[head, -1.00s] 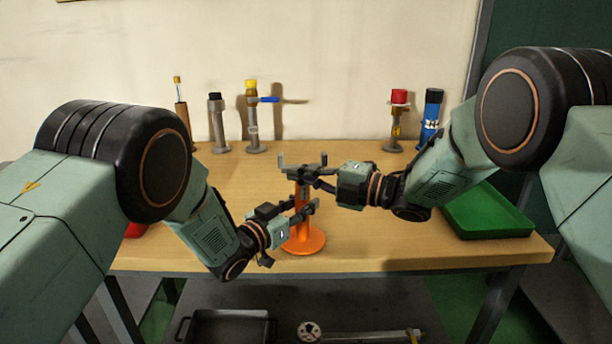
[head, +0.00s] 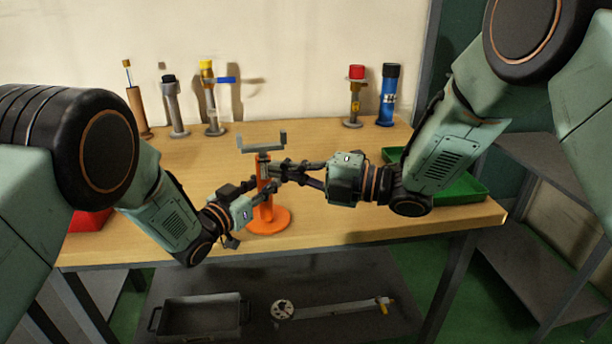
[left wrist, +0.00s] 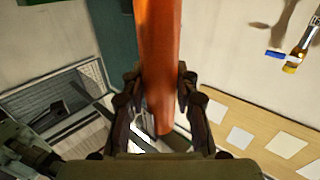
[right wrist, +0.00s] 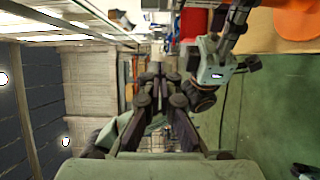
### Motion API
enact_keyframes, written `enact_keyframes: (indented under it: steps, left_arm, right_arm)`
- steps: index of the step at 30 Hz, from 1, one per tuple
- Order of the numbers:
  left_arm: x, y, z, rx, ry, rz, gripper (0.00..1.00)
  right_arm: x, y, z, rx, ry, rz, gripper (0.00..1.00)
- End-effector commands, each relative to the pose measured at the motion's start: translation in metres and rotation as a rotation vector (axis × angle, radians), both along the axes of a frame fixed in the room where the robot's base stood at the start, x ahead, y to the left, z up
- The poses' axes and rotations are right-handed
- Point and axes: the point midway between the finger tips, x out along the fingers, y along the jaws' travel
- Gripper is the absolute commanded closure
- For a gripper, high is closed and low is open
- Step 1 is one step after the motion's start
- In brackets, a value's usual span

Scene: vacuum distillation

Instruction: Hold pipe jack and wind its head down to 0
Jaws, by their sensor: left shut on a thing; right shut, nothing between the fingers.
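The pipe jack stands upright near the table's front edge, with an orange column and round foot (head: 269,220). A grey forked head (head: 262,145) tops it. My left gripper (head: 268,189) is shut around the orange column below the head. The left wrist view shows the column (left wrist: 159,50) between both fingers. My right gripper (head: 284,172) is shut and empty, its tips at the right of the jack's upper part, below the head. In the right wrist view its fingers (right wrist: 156,80) meet with nothing between them. The fingers partly hide the jack's upper column, and I cannot tell whether the right tips touch it.
Several stands line the table's back, including a yellow-topped one (head: 210,98), a red-topped one (head: 354,97) and a blue cylinder (head: 389,95). A green tray (head: 463,187) lies at the right, a red item (head: 88,222) at the left. The table's middle is clear.

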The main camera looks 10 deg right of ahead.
Motion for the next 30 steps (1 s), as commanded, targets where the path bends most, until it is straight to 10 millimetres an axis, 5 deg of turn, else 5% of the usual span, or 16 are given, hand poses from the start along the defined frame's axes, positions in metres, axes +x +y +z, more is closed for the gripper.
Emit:
enact_keyframes:
  steps: [9,20,21,30]
  left_arm:
    - [-0.001,0.000,-0.002,0.002,0.005,-0.001,1.00]
    - [-0.001,0.000,-0.002,0.002,0.005,-0.001,1.00]
    - [-0.001,0.000,-0.002,0.002,0.005,0.000,0.68]
    - [0.000,0.000,-0.001,0.000,0.002,-0.001,0.44]
  right_arm:
    - [-0.026,-0.034,0.000,0.000,0.000,-0.002,1.00]
    - [-0.030,-0.036,0.000,-0.003,-0.001,0.001,1.00]
    - [-0.030,-0.036,0.000,-0.001,-0.001,0.001,1.00]
    - [-0.030,-0.036,0.000,-0.001,-0.001,0.001,1.00]
